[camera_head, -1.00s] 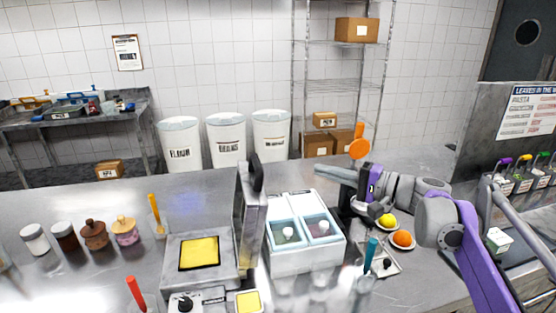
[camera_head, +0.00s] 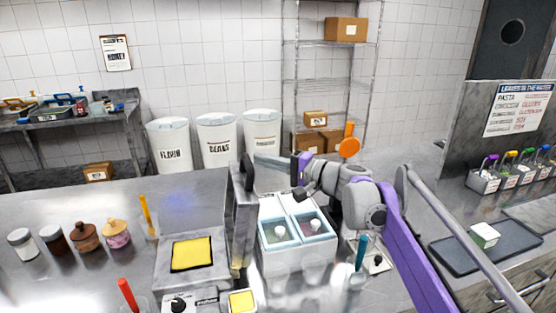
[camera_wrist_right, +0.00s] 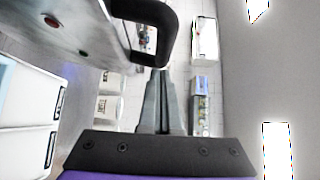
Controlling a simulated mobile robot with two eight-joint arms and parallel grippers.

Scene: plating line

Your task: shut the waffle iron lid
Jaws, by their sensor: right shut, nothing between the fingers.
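The waffle iron (camera_head: 163,266) stands on the counter with a yellow square on its lower plate. Its lid (camera_head: 240,222) is raised, about upright, on the right side of the base. A dark handle (camera_head: 248,172) sits at the top of the lid; in the right wrist view the handle (camera_wrist_right: 172,40) is a black loop just past my fingertips. My right gripper (camera_head: 262,162) is shut and empty, to the right of the handle at about its height. Its fingers (camera_wrist_right: 162,85) point toward the loop; I cannot tell whether they touch it. My left gripper is not in view.
A white two-compartment container (camera_head: 292,262) stands right of the lid, beneath my right arm. An orange-headed utensil (camera_head: 349,146) stands behind that arm. Several jars (camera_head: 85,237) and a yellow-handled utensil (camera_head: 146,214) stand left of the iron. A dark tray (camera_head: 465,258) lies at the right.

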